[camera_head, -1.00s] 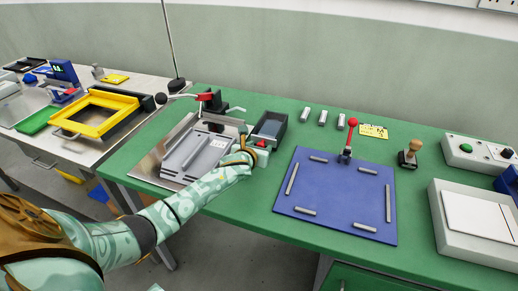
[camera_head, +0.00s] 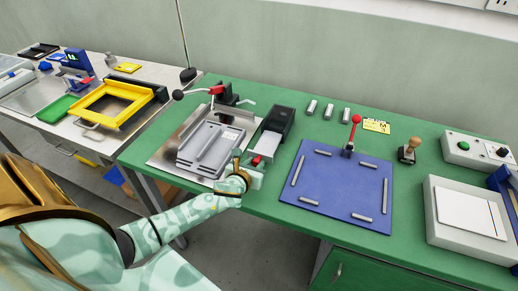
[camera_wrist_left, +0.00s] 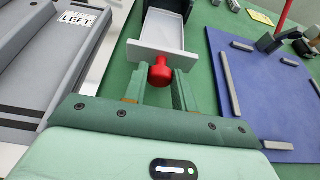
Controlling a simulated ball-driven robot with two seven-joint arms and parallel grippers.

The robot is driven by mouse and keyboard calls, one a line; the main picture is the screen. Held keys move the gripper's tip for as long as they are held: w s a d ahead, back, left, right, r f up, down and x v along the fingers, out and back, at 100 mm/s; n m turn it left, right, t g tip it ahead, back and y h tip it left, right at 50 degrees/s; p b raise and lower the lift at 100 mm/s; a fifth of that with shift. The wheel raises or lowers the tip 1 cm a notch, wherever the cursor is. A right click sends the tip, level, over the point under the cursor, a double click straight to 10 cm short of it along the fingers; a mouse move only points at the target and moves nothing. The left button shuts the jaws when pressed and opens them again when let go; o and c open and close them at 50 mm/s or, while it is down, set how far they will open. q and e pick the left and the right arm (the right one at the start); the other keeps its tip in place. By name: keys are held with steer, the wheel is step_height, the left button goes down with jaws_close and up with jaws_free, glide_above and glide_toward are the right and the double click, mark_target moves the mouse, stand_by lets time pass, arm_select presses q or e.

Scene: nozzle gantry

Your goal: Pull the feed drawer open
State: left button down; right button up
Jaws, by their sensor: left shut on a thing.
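The feed drawer is a light grey tray (camera_head: 267,142) that sticks out of the front of a black housing (camera_head: 281,120) on the green bench. A red knob (camera_head: 257,160) sits on its front plate. My left gripper (camera_head: 250,168) is at the knob, in front of the drawer. In the left wrist view the red knob (camera_wrist_left: 160,72) is between the fingertips of my left gripper (camera_wrist_left: 160,88), which is shut on it. The tray (camera_wrist_left: 163,30) shows empty there, its back end inside the housing (camera_wrist_left: 168,5). My right gripper is not in view.
A grey fixture plate (camera_head: 212,143) lies left of the drawer, below a red-handled lever clamp (camera_head: 217,90). A blue mat (camera_head: 340,183) with grey bars lies to the right. The bench's front edge is close to my left gripper.

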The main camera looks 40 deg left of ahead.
arm_select(q)
steer(key=c, duration=1.1)
jaws_free()
steer(key=shift+c, duration=0.2)
steer(key=p+v, duration=0.3)
steer(key=v, duration=1.3)
steer(key=shift+s, duration=0.25)
steer(key=shift+d, duration=0.1)
